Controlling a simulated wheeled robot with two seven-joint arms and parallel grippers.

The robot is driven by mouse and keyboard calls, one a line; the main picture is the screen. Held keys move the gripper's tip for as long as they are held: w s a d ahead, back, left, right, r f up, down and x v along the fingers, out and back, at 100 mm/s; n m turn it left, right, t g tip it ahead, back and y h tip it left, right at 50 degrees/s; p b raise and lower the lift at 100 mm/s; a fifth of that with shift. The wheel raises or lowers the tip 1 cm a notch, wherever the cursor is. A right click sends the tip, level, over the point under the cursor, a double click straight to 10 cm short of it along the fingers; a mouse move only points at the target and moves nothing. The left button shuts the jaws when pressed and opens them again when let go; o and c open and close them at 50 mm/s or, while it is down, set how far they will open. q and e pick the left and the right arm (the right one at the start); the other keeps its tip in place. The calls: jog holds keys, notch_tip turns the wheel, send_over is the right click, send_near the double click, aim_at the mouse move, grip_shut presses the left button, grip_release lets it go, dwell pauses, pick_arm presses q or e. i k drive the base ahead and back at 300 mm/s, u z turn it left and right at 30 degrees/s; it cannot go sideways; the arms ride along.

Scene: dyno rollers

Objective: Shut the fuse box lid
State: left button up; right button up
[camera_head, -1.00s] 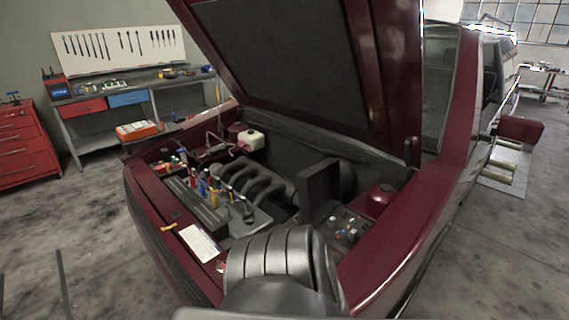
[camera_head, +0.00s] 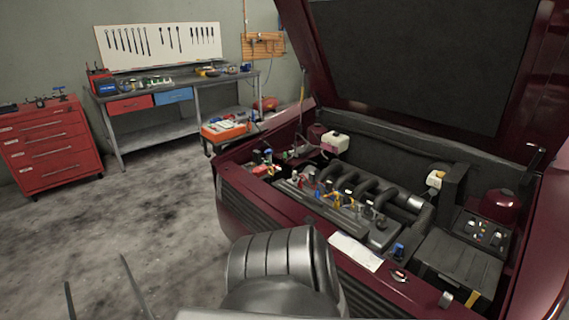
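The fuse box (camera_head: 484,235) is at the right side of the engine bay, with several small coloured parts showing in its top. Its dark lid (camera_head: 455,186) stands upright along the box's left side, so the box is open. Two thin dark fingers of my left gripper (camera_head: 103,288) show at the bottom left edge. They are apart with nothing between them, over the floor and well away from the fuse box. My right gripper is not in view.
The maroon car's hood (camera_head: 420,60) is raised over the bay. A black battery-like box (camera_head: 458,268) sits in front of the fuse box. A red drawer cabinet (camera_head: 52,150) and a workbench (camera_head: 165,95) stand at the left. The floor (camera_head: 120,215) between is clear.

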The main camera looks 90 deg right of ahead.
aim_at(453, 183)
jog(key=z, duration=1.2)
jog(key=i, duration=1.95)
jog(key=z, duration=5.2)
jog(key=i, duration=0.25)
jog(key=z, duration=0.05)
